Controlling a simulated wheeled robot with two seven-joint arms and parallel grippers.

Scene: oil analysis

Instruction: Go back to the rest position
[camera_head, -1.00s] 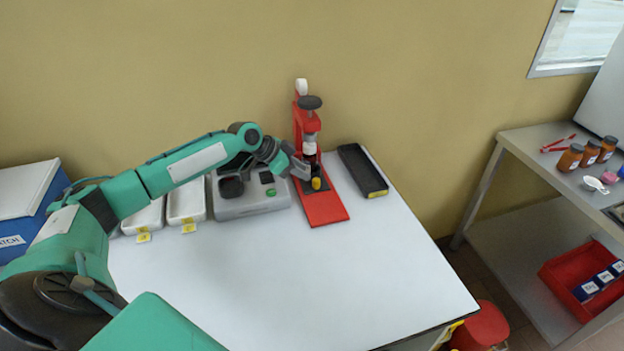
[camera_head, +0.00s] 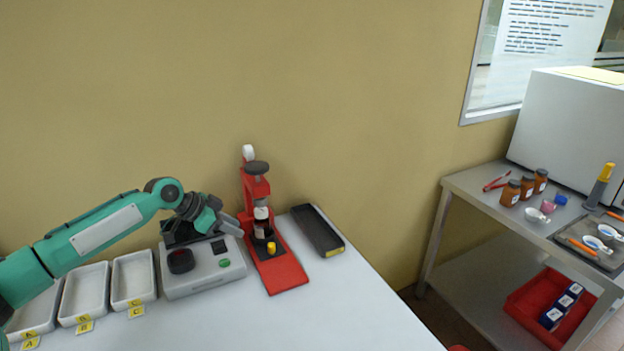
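My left gripper (camera_head: 232,229) reaches in from the left, above the grey device (camera_head: 202,272) and just left of the red press (camera_head: 278,272). Its fingers are small in the picture, and I cannot tell whether they are open or shut. A dark and clear cylindrical piece (camera_head: 262,222) with a yellow part (camera_head: 271,247) stands in the press, apart from the fingers as far as I can see. My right gripper is not in view.
White trays (camera_head: 133,279) with yellow labels stand left of the device. A black box (camera_head: 317,231) lies right of the press. The white table (camera_head: 330,315) is clear in front. A metal side table (camera_head: 470,185) holds jars and tools, with a red bin (camera_head: 525,303) below.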

